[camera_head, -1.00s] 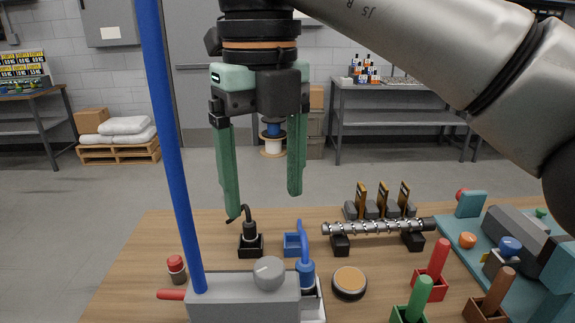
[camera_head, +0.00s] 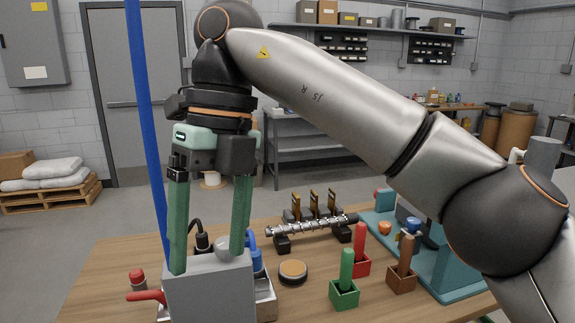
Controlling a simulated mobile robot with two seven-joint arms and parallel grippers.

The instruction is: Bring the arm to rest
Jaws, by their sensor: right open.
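My right arm (camera_head: 340,80) comes in from the right and reaches over the table. My right gripper (camera_head: 207,262) points down at the left, its two green fingers spread apart with nothing between them. A black corded tool (camera_head: 202,241) and a blue-handled tool (camera_head: 254,254) are partly hidden behind the fingers. My left gripper is out of view.
The wooden table (camera_head: 110,265) holds a round tin (camera_head: 292,271), a screw shaft (camera_head: 310,228) on stands, a green-handled tool (camera_head: 345,270), a red one (camera_head: 360,245), a brown one (camera_head: 404,262) and a teal fixture (camera_head: 450,275). A tall blue pole (camera_head: 146,110) stands at the left.

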